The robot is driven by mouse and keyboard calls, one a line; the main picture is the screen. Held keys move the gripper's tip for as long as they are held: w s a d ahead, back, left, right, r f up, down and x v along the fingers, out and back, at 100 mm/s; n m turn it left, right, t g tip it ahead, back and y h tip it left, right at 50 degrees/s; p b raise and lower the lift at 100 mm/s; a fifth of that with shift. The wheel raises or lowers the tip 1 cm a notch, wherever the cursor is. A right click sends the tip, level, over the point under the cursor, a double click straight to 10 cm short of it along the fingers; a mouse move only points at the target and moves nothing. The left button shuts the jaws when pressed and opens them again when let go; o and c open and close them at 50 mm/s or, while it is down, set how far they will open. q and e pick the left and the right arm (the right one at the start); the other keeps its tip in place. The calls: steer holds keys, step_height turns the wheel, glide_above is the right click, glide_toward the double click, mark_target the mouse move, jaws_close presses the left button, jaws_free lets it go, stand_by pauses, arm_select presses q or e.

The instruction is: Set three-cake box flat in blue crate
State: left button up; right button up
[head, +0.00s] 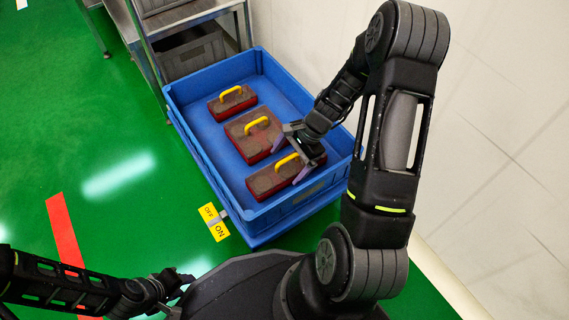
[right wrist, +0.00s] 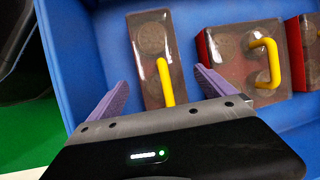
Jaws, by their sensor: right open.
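A wider middle box (head: 248,145) and a smaller far box (head: 228,108) lie flat in the crate. A metal rack (head: 150,62) with a grey crate (head: 195,55) stands behind. A white wall is at the right; green floor at the left is clear.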

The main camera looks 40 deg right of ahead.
steer(key=p+v, duration=0.3)
steer(key=v, duration=0.6)
steer(key=shift+p, duration=0.35)
stand_by(0.6)
